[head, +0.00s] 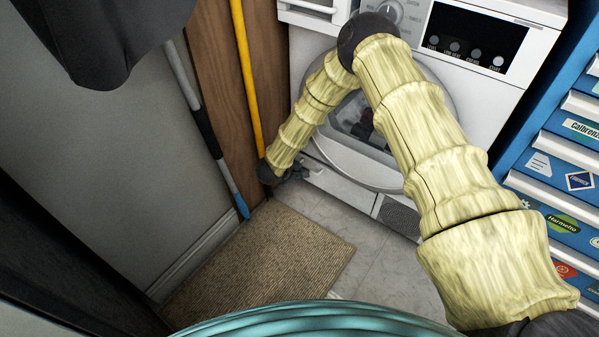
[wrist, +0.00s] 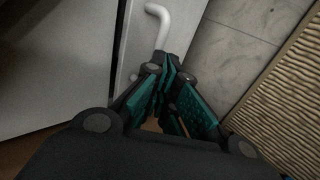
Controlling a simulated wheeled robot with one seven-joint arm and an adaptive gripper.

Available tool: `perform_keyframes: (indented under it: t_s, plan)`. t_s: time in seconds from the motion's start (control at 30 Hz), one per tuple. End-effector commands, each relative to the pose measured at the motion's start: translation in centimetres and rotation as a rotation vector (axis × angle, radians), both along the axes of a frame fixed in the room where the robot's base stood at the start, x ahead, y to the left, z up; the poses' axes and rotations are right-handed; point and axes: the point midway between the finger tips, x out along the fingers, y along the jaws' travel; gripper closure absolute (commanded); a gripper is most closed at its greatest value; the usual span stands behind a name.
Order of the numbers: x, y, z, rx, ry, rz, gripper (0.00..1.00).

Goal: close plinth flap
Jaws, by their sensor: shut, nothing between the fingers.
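The white front-loading machine (head: 475,95) stands at the back in the head view. Its low plinth flap (head: 342,185) shows as a white panel under the round door, left of a dark grille (head: 398,215). My gripper (head: 298,172) is low at the machine's bottom left corner, beside the flap's left end and partly hidden by my arm. In the wrist view my gripper (wrist: 168,68) is shut and empty, its fingertips close to a white panel and a curved white tube (wrist: 158,18). I cannot tell how far the flap stands open.
A yellow pole (head: 246,75) and a blue-ended pole (head: 215,150) lean at the left of the machine. A brown mat (head: 260,262) lies on the tiled floor. A blue drawer chest (head: 560,150) stands at the right. Tiles before the machine are bare.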

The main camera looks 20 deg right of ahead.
Motion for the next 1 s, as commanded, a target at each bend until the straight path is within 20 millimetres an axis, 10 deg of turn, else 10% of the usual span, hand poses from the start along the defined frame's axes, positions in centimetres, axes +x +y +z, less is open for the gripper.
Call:
perform_keyframes:
  t_s: [1.0]
  plan:
    - [1.5, -2.1, 0.8, -0.003, -0.003, -0.003, 1.00]
